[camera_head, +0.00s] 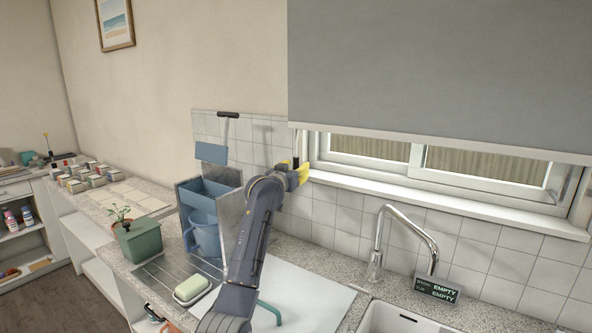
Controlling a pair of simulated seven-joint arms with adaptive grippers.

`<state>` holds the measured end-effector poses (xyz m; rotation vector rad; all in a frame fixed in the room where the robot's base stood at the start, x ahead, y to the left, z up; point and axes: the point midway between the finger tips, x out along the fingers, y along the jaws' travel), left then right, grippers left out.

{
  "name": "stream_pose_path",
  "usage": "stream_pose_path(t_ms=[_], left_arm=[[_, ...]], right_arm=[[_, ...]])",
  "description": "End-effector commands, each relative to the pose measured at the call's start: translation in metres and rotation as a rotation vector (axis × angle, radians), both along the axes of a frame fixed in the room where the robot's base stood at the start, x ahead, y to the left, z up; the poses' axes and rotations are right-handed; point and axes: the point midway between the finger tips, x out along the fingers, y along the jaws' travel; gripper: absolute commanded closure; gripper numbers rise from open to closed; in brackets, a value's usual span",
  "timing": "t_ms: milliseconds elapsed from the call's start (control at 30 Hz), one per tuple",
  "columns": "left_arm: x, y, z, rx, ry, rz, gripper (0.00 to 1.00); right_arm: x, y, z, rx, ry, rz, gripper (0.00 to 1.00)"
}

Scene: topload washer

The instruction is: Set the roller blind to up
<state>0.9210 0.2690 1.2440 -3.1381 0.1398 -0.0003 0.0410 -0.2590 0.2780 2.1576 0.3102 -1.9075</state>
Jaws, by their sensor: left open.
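The grey roller blind (440,65) hangs over the upper part of the window (370,145), and its pale bottom bar (440,143) crosses the glass, leaving a lower strip uncovered. A thin cord (297,141) seems to hang at the blind's lower left corner, and its lower end is hard to make out. My left gripper (297,170), with yellow fingertips, is open just below that corner, at the left end of the window sill. I cannot tell whether it touches the cord. My right gripper is out of view.
Below the window are a chrome faucet (402,230), a sink (395,318) and a small display sign (436,290). Blue bins (200,195), a green planter (139,240) and a soap dish (192,290) stand left of my arm.

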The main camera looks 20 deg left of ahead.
Motion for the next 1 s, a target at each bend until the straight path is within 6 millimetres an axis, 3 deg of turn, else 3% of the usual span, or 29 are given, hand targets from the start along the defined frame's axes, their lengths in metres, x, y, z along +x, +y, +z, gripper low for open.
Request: stream_pose_path(t_ms=[100,500,867,1000], left_arm=[[0.0,0.0,0.0,0.0,0.0,0.0,0.56],[0.0,0.0,0.0,0.0,0.0,0.0,1.0],[0.0,0.0,0.001,0.0,-0.001,0.0,1.0],[0.0,0.0,0.015,0.0,-0.004,0.0,1.0]], right_arm=[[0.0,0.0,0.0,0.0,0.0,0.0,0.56],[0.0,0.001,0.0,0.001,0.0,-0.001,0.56],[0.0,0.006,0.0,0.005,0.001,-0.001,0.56],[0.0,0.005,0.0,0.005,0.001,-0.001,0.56]])
